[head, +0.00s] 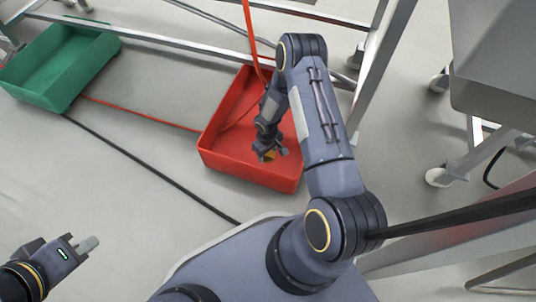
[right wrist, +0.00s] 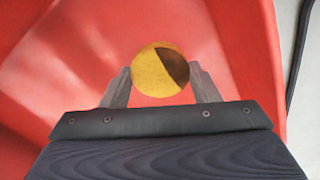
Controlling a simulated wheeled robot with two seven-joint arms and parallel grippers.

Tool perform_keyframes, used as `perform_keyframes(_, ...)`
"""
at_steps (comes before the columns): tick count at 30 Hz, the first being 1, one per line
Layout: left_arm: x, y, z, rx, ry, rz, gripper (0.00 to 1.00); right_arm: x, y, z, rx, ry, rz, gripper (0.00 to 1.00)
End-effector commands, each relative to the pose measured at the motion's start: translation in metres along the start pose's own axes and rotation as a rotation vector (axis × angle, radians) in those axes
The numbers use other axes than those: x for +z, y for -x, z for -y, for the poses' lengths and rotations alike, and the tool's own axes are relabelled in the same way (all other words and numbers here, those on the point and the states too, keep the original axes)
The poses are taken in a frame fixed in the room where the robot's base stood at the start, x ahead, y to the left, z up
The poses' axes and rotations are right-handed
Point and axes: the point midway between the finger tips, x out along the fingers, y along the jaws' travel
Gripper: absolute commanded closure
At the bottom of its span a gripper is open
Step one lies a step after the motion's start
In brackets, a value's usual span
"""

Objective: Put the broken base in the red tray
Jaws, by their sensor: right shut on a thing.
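The broken base (right wrist: 158,72) is a round yellow-brown piece with a dark brown wedge on its right side. My right gripper (right wrist: 162,88) is shut on it, with one finger at each side. In the head view the right gripper (head: 271,154) is over the red tray (head: 250,172), and a small bit of the yellow piece shows at its fingertips. The red tray fills most of the right wrist view behind the piece. The gap between the piece and the tray floor cannot be told.
A green tray (head: 62,72) lies on the floor at the upper left. A black cable (head: 150,165) and a red cable (head: 140,113) run across the floor. Metal frames with castors (head: 440,177) stand at the right.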

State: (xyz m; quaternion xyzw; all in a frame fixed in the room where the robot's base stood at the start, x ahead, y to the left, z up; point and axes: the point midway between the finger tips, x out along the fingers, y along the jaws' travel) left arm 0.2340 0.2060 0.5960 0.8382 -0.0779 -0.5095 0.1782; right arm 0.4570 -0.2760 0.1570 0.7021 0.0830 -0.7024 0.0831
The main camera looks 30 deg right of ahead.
Motion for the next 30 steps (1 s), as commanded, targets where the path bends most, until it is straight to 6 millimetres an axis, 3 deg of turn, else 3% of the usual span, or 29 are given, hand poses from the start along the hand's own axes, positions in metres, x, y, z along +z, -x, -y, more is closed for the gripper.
perform_keyframes(1,0.004,-0.008,0.004,0.000,0.000,0.000,1.00,0.001,-0.016,0.001,-0.001,0.000,0.002,0.55)
perform_keyframes(12,0.013,-0.026,0.012,0.000,0.000,0.000,1.00,0.000,-0.060,0.000,-0.001,-0.001,0.000,0.55)
perform_keyframes(24,0.013,-0.025,0.011,0.000,0.000,0.000,1.00,0.000,-0.064,0.000,0.000,0.000,0.000,0.55)
perform_keyframes(25,0.013,-0.025,0.011,0.000,0.000,0.000,1.00,0.000,-0.064,0.000,0.000,0.000,-0.001,0.44)
perform_keyframes(30,0.013,-0.025,0.011,0.000,0.000,0.000,1.00,0.000,-0.064,0.000,0.000,0.000,-0.001,0.23)
